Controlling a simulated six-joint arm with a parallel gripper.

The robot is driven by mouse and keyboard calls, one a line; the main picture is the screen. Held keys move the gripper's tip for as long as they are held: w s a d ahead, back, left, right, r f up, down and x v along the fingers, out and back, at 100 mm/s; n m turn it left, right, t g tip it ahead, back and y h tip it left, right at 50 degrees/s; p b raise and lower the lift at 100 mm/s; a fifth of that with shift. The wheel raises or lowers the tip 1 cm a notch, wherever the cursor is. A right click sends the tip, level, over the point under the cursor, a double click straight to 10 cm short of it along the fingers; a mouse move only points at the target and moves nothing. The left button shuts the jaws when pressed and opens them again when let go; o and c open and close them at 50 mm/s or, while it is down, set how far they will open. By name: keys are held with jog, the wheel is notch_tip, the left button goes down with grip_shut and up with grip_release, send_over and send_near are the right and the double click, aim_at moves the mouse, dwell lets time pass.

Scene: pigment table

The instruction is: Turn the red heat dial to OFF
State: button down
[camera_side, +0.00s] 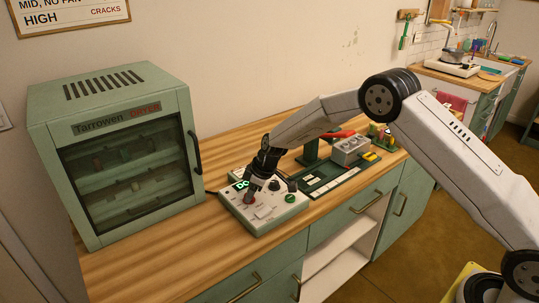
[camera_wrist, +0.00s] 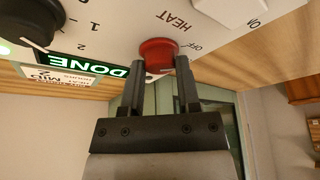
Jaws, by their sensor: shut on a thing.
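The red heat dial (camera_wrist: 158,52) shows in the wrist view on a white control panel (camera_wrist: 120,22). HEAT is printed by it, and OFF (camera_wrist: 195,47) is printed close to its right side. My gripper (camera_wrist: 160,70) has one finger on each side of the dial and is shut on it. The fingers partly cover the dial's lower edge, and I cannot tell where its pointer stands. In the side view my gripper (camera_side: 249,194) reaches down onto the panel (camera_side: 262,217) and mostly hides the dial.
A green lit display reading DONE (camera_wrist: 88,66) and a black dial (camera_wrist: 30,20) are on the panel. A white ON switch (camera_wrist: 232,10) is nearby. A green dryer cabinet (camera_side: 120,150) stands to the left, a green tray (camera_side: 335,180) to the right. The front counter is clear.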

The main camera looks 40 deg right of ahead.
jog(key=shift+n, duration=0.3)
jog(key=shift+c, duration=1.6)
grip_release()
jog(key=shift+r, duration=0.15)
jog(key=v, duration=0.7)
jog(key=shift+r, duration=0.25)
jog(key=shift+d, duration=0.15)
jog(key=s+d+r+m+h, duration=0.1)
jog(key=s+m, duration=0.3)
jog(key=s, duration=1.1)
jog(key=s+d+r+m+h, duration=0.2)
jog(key=s+d+m, duration=0.2)
jog(key=s, duration=1.1)
jog(key=shift+m+g, duration=0.4)
jog(key=shift+m, duration=0.2)
